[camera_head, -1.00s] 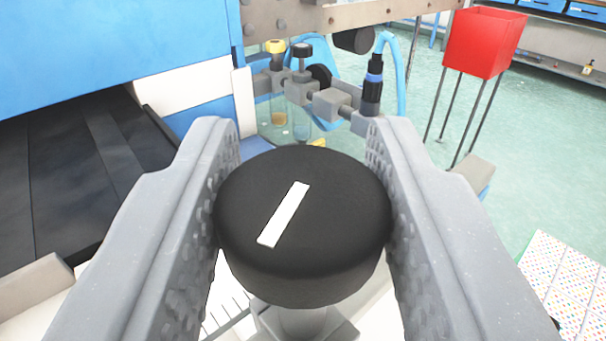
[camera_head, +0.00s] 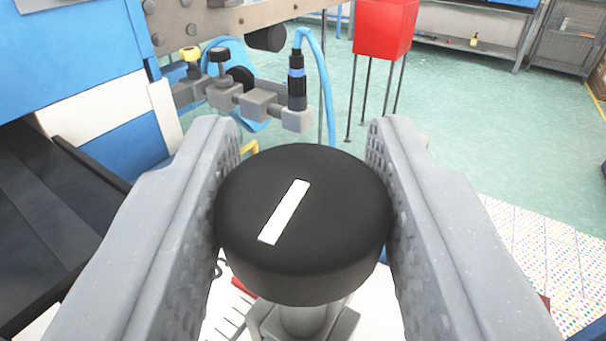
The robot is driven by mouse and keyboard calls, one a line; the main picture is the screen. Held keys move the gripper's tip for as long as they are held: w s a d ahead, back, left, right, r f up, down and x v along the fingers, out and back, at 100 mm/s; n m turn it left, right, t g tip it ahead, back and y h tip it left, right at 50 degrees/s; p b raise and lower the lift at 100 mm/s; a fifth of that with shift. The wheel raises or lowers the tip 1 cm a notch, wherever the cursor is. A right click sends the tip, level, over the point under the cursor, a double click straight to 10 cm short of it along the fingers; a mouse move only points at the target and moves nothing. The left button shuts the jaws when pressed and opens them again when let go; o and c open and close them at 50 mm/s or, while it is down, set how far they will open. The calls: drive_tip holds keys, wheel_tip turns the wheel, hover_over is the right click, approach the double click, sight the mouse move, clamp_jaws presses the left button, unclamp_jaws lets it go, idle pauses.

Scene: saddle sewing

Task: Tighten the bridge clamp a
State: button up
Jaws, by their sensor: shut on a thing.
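A round black knob (camera_head: 335,215) with a white bar mark on its top fills the middle of the view; it looks like the bridge clamp's knob. My gripper (camera_head: 303,200) is shut on it, one grey finger on each side. A grey stem and block (camera_head: 302,322) show below the knob. The white mark slants from lower left to upper right. The lower part of the clamp is mostly hidden by the knob and the fingers.
A blue machine body (camera_head: 70,60) and a dark belt-like surface (camera_head: 50,220) lie at left. Behind stands a bracket with small knobs and a black cylinder (camera_head: 296,80) with a blue hose. A red box on legs (camera_head: 384,28) stands farther back. Green floor is open at right.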

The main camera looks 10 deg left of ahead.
drive_tip(key=o, duration=1)
drive_tip(key=shift+c, duration=0.2)
drive_tip(key=s+d+p, duration=0.1)
drive_tip(key=s, duration=1.2)
drive_tip(key=shift+s+d, duration=0.3)
drive_tip(key=shift+s, duration=0.1)
